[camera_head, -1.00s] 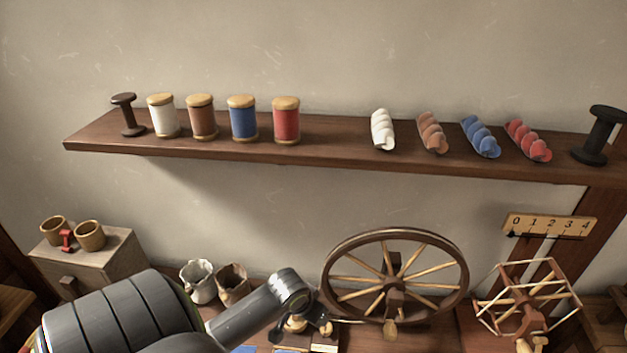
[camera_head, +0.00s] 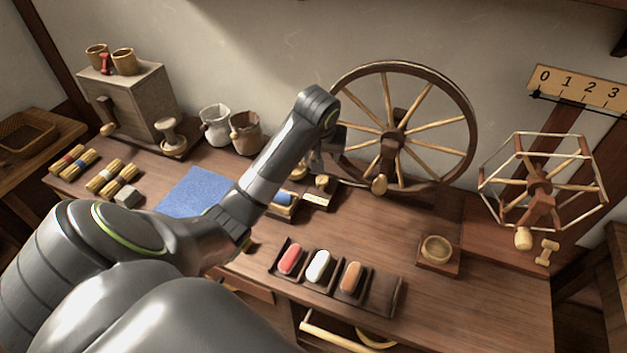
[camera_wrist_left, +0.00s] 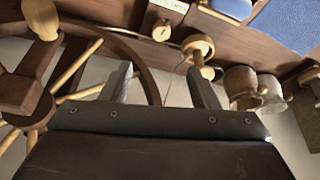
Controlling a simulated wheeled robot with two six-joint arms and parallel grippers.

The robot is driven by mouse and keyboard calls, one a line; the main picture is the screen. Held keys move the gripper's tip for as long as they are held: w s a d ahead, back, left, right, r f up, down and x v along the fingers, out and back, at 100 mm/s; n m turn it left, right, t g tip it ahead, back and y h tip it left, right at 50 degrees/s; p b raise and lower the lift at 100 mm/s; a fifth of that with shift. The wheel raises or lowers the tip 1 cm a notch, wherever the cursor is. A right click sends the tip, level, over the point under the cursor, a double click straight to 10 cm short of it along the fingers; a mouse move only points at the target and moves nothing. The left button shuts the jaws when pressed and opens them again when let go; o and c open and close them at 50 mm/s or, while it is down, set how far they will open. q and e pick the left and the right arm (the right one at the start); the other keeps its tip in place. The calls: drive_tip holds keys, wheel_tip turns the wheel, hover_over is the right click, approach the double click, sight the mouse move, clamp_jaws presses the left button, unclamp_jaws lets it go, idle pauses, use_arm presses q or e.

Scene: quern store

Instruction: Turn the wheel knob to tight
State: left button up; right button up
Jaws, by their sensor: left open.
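A small wooden knob (camera_head: 322,181) stands on a pale marked plate (camera_head: 318,198) left of the spinning wheel's base; the marks are too small to read. The knob also shows at the top of the left wrist view (camera_wrist_left: 162,30). The spoked wheel (camera_head: 474,125) stands upright with a wooden handle (camera_head: 379,185) at its lower front; the handle shows at the top left of the wrist view (camera_wrist_left: 41,17). My left gripper (camera_wrist_left: 162,78) is open and empty, apart from the knob; in the head view it is partly hidden behind my wrist. My right gripper is not in view.
A wooden spindle piece (camera_wrist_left: 198,47) sits close to the knob, near my right-hand finger in the wrist view. A skein winder (camera_head: 540,185) stands at right. The bench front right is clear beyond a rolag tray (camera_head: 382,293).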

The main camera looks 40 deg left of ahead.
use_arm(q)
approach(322, 179)
drive_tip(key=b+x, duration=0.1)
drive_tip(key=x, duration=0.8)
drive_tip(key=shift+f+b, duration=0.1)
drive_tip(key=shift+b, duration=0.3)
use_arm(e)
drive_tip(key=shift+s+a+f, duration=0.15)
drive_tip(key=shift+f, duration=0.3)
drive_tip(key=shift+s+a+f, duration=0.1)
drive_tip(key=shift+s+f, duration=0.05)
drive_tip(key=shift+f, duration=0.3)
use_arm(q)
drive_tip(key=shift+c, duration=0.2)
